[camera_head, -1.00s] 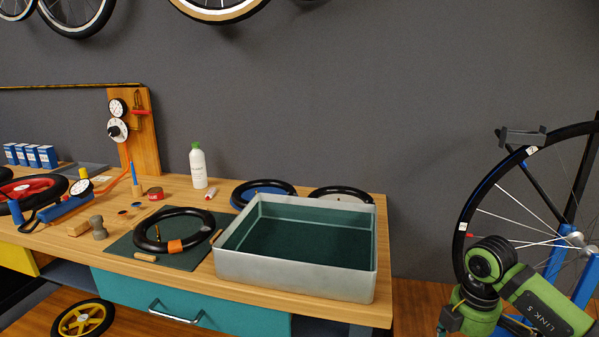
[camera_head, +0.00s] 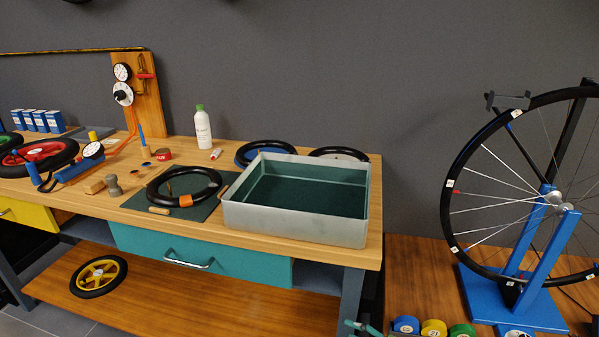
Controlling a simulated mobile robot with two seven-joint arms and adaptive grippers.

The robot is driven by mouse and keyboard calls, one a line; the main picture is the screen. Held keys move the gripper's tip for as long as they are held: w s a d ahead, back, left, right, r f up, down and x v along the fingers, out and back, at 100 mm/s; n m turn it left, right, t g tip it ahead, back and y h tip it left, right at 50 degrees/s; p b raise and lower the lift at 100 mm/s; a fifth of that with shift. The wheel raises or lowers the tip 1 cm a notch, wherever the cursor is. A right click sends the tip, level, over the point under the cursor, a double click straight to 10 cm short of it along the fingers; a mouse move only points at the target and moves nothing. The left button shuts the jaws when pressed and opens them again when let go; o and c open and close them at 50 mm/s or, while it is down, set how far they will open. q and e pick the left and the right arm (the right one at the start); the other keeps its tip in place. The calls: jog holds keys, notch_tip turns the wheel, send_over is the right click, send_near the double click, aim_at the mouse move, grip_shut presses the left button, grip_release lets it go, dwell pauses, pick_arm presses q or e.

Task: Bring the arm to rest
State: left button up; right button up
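The tray has a dark green inside and looks empty. A black tube ring with an orange band (camera_head: 185,187) lies on a dark green mat (camera_head: 204,210) left of the tray.
A large wheel (camera_head: 462,140) stands in a blue truing stand (camera_head: 515,290) at right. Colored tape rolls (camera_head: 433,328) sit in front of it. A white bottle (camera_head: 203,130) stands at the bench's back. A yellow-rimmed wheel (camera_head: 98,277) lies on the lower shelf.

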jog(key=s+d+f+m+h, duration=0.45)
jog(key=s+f, duration=0.25)
jog(key=f, duration=0.4)
jog(key=s+d+f+m+h, duration=0.45)
jog(key=s+f, duration=0.25)
jog(key=f, duration=0.4)
pick_arm(q)
jog(key=shift+s+a+r+p, duration=0.1)
jog(key=shift+s+r+p, duration=0.7)
jog(key=shift+r, duration=0.15)
pick_arm(e)
jog(key=s+f+g+h, duration=0.1)
jog(key=s+f+g, duration=0.3)
jog(key=s, duration=1.2)
jog(key=s+f+m+g+h, duration=0.1)
jog(key=s+f+g, duration=0.3)
jog(key=s, duration=1.2)
notch_tip(320, 180, down, 3)
jog(key=shift+d+f+h, duration=0.2)
jog(key=shift+d+h, duration=0.05)
jog(key=shift+h, duration=0.55)
pick_arm(q)
jog(key=c, duration=0.4)
pick_arm(e)
jog(key=c, duration=0.4)
pick_arm(q)
jog(key=shift+w, duration=0.15)
pick_arm(e)
jog(key=shift+s, duration=0.15)
